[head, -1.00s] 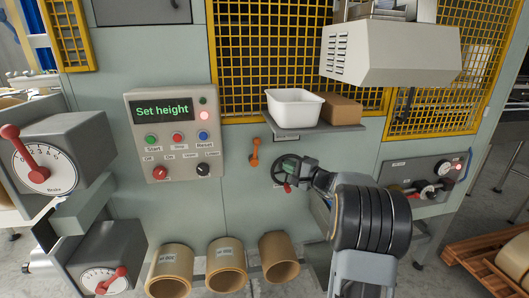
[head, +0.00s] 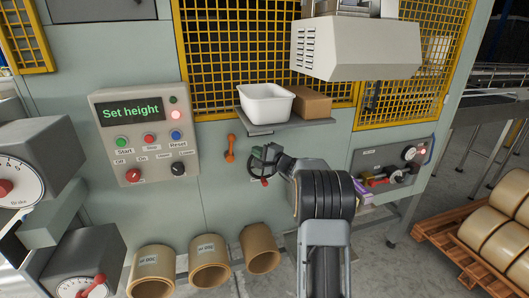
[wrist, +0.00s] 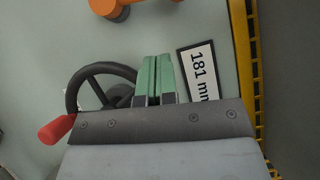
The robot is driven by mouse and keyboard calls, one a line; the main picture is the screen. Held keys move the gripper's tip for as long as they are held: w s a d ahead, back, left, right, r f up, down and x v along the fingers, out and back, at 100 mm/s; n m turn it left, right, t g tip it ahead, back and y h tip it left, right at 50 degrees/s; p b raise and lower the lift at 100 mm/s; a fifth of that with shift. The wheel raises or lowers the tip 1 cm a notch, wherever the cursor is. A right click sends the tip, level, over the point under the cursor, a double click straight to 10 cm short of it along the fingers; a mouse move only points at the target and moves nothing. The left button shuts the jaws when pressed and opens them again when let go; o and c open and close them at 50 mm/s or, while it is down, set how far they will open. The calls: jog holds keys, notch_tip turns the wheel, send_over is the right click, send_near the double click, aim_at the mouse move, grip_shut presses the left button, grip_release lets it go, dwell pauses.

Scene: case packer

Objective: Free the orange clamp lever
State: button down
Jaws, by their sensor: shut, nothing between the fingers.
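The orange clamp lever (head: 231,148) is on the grey-green machine panel, below the left end of the shelf and left of the handwheel. It hangs about upright. In the wrist view part of the orange lever (wrist: 105,8) shows at the top edge, cut off by the frame. My gripper (head: 262,154) is in front of the dark handwheel, to the right of the lever and apart from it. In the wrist view its green fingertips (wrist: 152,78) are shut together with nothing between them. The black handwheel (wrist: 75,88) with a red knob (wrist: 55,130) is partly hidden behind my gripper.
A shelf (head: 285,126) with a white bin (head: 265,105) and a brown box (head: 312,104) juts out above. A control box (head: 142,135) reads "Set height". A label (wrist: 200,73) reads "181 mm". Cardboard tubes (head: 208,265) sit below. A valve panel (head: 388,168) is right.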

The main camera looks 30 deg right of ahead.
aim_at(231, 147)
jog(key=w+a+p, duration=0.1)
jog(key=w+a, duration=0.1)
jog(key=w+a+r+p, duration=0.1)
jog(key=w+a, duration=0.1)
jog(key=shift+w, duration=0.25)
jog(key=shift+w+a+p, duration=0.25)
jog(key=shift+a+p, duration=0.1)
jog(key=shift+a, duration=0.2)
jog(key=shift+b, duration=0.45)
